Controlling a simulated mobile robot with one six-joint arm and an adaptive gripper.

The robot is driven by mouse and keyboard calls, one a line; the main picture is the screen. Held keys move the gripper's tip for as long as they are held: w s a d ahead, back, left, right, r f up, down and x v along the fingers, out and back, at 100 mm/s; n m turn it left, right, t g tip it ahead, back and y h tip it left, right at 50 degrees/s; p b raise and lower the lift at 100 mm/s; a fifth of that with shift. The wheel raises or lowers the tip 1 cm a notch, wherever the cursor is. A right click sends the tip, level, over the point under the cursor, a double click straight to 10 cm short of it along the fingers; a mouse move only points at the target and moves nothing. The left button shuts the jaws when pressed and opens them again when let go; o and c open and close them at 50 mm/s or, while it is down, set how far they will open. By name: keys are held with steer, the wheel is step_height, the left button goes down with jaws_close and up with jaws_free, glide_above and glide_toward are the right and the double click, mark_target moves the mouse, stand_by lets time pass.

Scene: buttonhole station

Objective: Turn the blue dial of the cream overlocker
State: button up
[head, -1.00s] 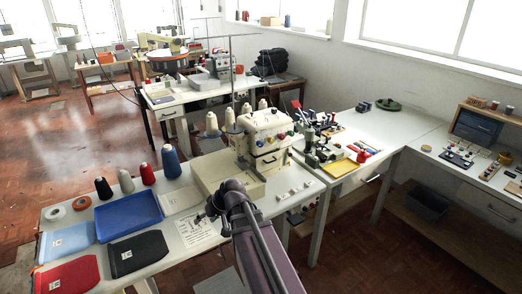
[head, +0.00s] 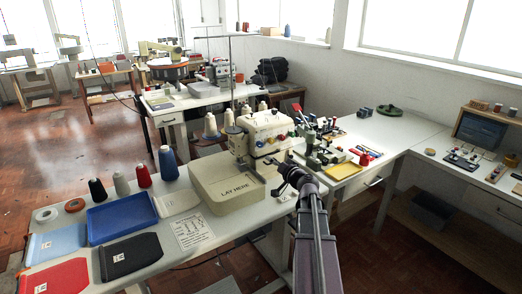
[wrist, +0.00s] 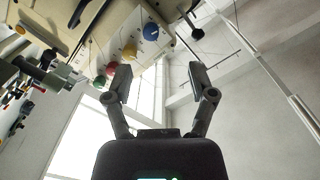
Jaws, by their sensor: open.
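The cream overlocker (head: 266,132) stands on the white table in the head view, with coloured dials on its front. In the wrist view its dial panel (wrist: 128,35) shows at the top. My gripper (head: 284,172) is in front of the machine. In the wrist view my gripper (wrist: 162,84) is open and empty, its fingers apart from the blue dial.
A cream tray marked LAY HERE (head: 235,203) sits left of my gripper. A blue tray (head: 124,219), thread cones (head: 168,163) and dark pouches lie further left. A yellow tray (head: 341,172) and small tools stand on the table to the right. A thread stand rises behind the overlocker.

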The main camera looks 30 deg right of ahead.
mark_target(261, 145)
steer(key=shift+s+d+r+m+h, duration=0.1)
steer(key=shift+s+d+m+h, duration=0.05)
steer(key=shift+d, duration=0.4)
steer(key=shift+s+d+r+m+h, duration=0.1)
steer(key=shift+s+d+m+h, duration=0.05)
steer(key=shift+d, duration=0.35)
steer(key=shift+w+f, duration=0.1)
steer(key=w, duration=1.3)
steer(key=shift+w+d, duration=0.25)
steer(key=shift+w, duration=0.1)
jaws_close()
